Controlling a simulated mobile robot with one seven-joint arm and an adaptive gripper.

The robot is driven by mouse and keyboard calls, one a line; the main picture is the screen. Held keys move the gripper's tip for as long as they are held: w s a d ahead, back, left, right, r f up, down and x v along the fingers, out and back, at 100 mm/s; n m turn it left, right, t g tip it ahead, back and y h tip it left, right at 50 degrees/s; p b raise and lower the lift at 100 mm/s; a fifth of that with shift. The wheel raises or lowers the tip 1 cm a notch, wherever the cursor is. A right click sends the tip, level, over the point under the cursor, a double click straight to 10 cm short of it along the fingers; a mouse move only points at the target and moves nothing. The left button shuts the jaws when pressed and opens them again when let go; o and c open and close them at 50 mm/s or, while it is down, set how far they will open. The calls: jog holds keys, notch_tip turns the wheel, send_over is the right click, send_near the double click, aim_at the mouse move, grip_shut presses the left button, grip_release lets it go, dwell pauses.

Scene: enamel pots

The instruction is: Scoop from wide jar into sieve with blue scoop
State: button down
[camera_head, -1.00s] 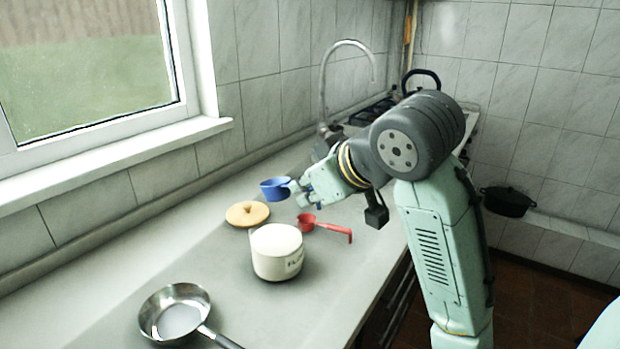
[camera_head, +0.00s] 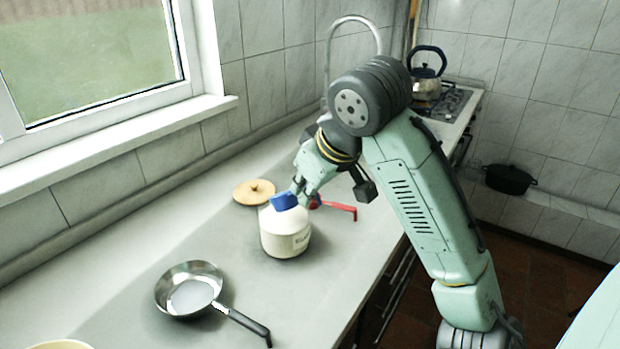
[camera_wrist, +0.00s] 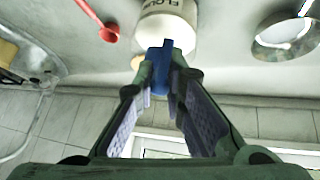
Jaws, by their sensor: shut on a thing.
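My gripper (camera_head: 303,190) is shut on the blue scoop (camera_head: 285,200), also seen between my fingers in the wrist view (camera_wrist: 158,62). The scoop is at the top of the wide cream jar (camera_head: 286,238) and appears tilted, covering part of its mouth. Whether its bowl dips into the contents is hidden. The jar's flour lettering shows in the wrist view (camera_wrist: 168,22). A shallow round metal vessel (camera_head: 178,277) with a long dark-ended handle stands at the front left of the jar. I cannot tell whether it is the sieve.
A wooden lid (camera_head: 246,192) lies behind the jar. A red scoop (camera_head: 340,209) lies to its right, partly behind my gripper. A cream rim (camera_head: 62,344) shows at the bottom left edge. A kettle (camera_head: 427,68) stands on the stove.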

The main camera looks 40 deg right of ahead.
aim_at(284, 201)
jog(key=shift+t, duration=0.3)
notch_tip(284, 201, down, 6)
jog(key=b, duration=0.5)
jog(key=shift+w+f+b, duration=0.15)
jog(key=shift+b, duration=0.2)
jog(key=shift+w+f+t+b, duration=0.25)
jog(key=shift+t+b, duration=0.15)
jog(key=shift+b, duration=0.2)
jog(key=shift+r, duration=0.1)
